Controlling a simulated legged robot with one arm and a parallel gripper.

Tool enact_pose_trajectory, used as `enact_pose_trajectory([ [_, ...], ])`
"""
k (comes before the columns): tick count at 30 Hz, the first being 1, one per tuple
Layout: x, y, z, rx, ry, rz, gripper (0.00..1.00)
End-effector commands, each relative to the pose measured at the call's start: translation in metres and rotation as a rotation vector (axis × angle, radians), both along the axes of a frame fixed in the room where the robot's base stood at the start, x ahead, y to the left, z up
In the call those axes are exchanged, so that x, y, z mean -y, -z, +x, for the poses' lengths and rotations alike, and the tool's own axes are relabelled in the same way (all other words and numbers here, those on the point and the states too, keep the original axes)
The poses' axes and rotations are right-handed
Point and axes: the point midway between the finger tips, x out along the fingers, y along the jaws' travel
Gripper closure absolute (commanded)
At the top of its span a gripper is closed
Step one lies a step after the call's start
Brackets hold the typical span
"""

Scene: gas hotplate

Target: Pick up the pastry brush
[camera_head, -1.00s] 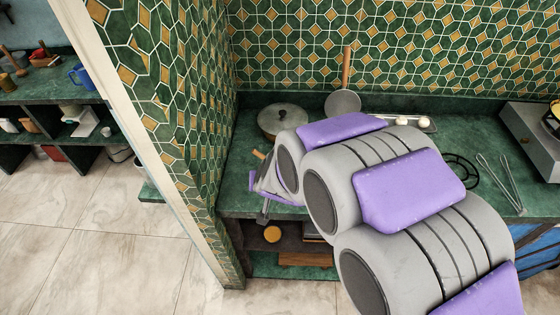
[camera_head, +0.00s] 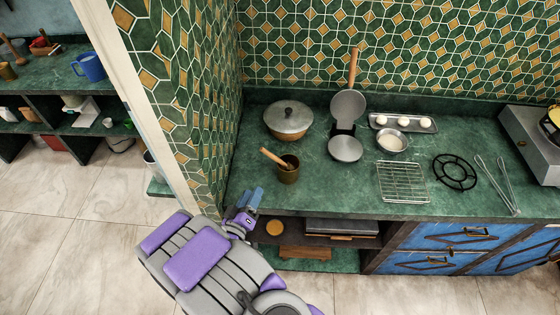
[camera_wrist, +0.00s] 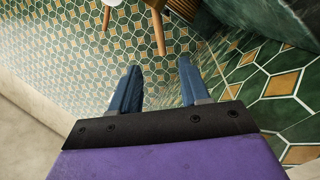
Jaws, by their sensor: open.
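My gripper (camera_head: 250,198) is open and empty, at the front left edge of the green counter. In the wrist view my gripper (camera_wrist: 158,80) shows two blue fingers spread apart with nothing between them. I cannot pick out the pastry brush for certain. A wooden handle (camera_head: 272,157) leans out of a dark brown cup (camera_head: 289,172) on the counter, behind and to the right of my gripper. What the handle belongs to is hidden in the cup. The wrist view shows a wooden rod (camera_wrist: 158,32) beyond the fingertips, its other end out of frame.
A lidded pot (camera_head: 289,122) and an open long-handled iron (camera_head: 347,108) stand behind the cup. The tiled wall (camera_head: 200,150) bounds the counter's left side.

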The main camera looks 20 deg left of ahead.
Motion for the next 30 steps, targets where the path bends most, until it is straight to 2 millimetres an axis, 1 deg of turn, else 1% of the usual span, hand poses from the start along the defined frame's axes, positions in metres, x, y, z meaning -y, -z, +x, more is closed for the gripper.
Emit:
enact_pose_trajectory([
  [2,0.002,-0.001,0.005,0.010,0.002,-0.005,0.54],
  [4,0.005,-0.002,0.014,0.011,0.003,-0.001,0.54],
  [9,0.013,-0.004,0.041,0.011,0.007,0.008,0.54],
  [21,0.005,0.000,0.105,0.008,0.003,-0.001,0.54],
  [24,0.006,-0.001,0.114,0.009,0.002,-0.001,0.54],
  [30,0.010,-0.003,0.125,0.010,0.002,0.004,0.54],
])
